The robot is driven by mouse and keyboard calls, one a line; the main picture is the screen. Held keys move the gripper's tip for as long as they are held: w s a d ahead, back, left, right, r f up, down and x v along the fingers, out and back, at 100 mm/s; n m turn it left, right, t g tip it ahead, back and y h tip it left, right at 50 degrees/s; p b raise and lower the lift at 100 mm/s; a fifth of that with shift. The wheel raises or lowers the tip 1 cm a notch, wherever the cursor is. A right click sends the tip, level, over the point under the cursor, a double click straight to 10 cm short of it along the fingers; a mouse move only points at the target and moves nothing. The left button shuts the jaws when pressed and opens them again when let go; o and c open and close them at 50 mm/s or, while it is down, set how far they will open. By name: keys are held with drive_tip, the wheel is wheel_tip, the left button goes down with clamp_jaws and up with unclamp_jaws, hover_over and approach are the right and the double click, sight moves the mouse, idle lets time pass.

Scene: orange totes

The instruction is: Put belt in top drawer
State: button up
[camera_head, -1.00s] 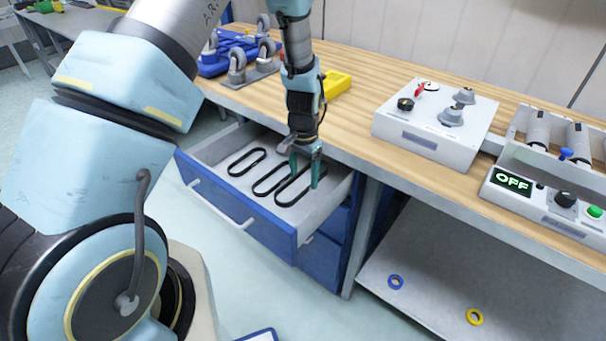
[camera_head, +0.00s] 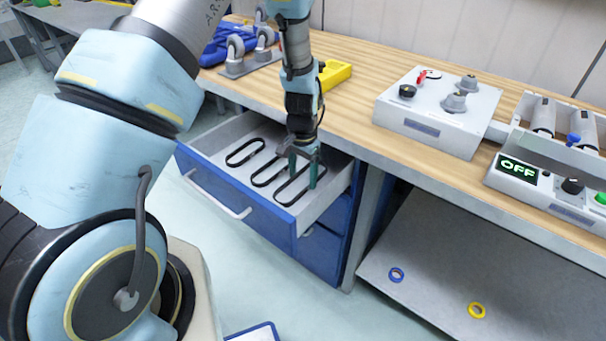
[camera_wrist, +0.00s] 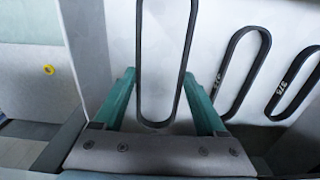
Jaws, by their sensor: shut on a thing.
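The top drawer (camera_head: 245,215) is open, with a blue front and a pale grey inside. A black loop belt (camera_head: 279,201) is at its right side, low over or on the floor; I cannot tell which. My gripper (camera_head: 302,176) points down into the drawer, shut on this belt. In the wrist view the belt (camera_wrist: 156,125) sits between the two green fingers, which reach along its sides. Two other black belts lie in the drawer: a middle one (camera_head: 256,183) and a left one (camera_head: 230,161). Both show white markings in the wrist view.
The wooden worktop (camera_head: 350,125) is above and behind the drawer. It carries a yellow bin (camera_head: 336,74), a grey control box (camera_head: 437,112) and a roller unit with an OFF display (camera_head: 517,168). A lower shelf (camera_head: 440,275) holds a blue ring and a yellow ring.

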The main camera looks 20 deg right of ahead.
drive_tip(key=shift+f, duration=0.35)
drive_tip(key=shift+f+b, duration=1.15)
drive_tip(key=shift+f, duration=0.2)
drive_tip(key=shift+f, duration=0.25)
idle(0.3)
drive_tip(key=o, duration=1.3)
drive_tip(key=shift+r, duration=0.15)
drive_tip(key=shift+r+p, duration=2.3)
drive_tip(key=shift+r, duration=1.1)
